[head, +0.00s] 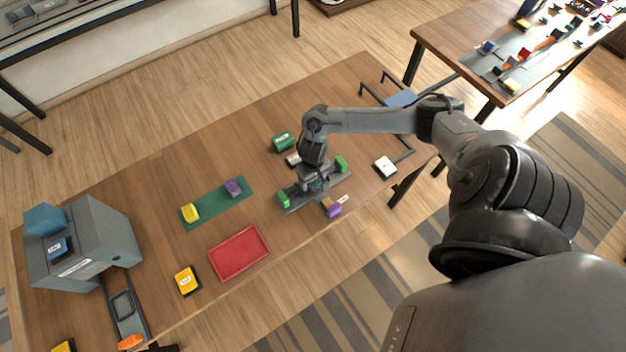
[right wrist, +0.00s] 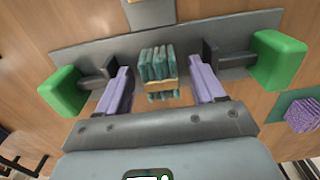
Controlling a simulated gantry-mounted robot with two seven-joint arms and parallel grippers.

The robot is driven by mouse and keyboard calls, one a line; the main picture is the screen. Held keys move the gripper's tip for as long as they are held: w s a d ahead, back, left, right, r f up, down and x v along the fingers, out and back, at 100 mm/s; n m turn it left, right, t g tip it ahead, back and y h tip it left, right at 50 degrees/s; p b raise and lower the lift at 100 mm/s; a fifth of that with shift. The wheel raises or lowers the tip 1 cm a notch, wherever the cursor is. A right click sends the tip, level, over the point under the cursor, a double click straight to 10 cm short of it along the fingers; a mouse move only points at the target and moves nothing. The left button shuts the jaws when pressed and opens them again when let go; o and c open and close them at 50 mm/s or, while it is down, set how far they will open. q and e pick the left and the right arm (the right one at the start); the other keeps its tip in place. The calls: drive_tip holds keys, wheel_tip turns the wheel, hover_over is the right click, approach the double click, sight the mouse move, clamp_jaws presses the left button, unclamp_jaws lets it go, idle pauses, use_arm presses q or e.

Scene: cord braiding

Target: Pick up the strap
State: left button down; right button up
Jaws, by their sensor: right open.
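The likely strap is a teal, folded or stranded bundle (right wrist: 158,66) with a tan band around its lower part. It lies on a grey fixture with a green block at each end. My right gripper (right wrist: 160,92) is open, with one lavender finger on either side of the bundle and visible gaps to both. In the head view my right gripper (head: 312,184) is low over the grey fixture (head: 296,205), and its wrist hides most of the bundle. My left gripper is not visible.
A red tray (head: 239,252), a green mat (head: 214,205) with yellow and purple items, and a grey machine (head: 100,240) stand to the left. A purple-and-brown item (head: 333,208) lies beside the fixture. A green spool-like object (head: 283,141) and white box (head: 384,167) are close by.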

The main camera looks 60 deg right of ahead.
drive_tip(key=shift+f, duration=0.2)
drive_tip(key=shift+c, duration=0.3)
drive_tip(key=c, duration=1)
drive_tip(key=shift+r, duration=0.1)
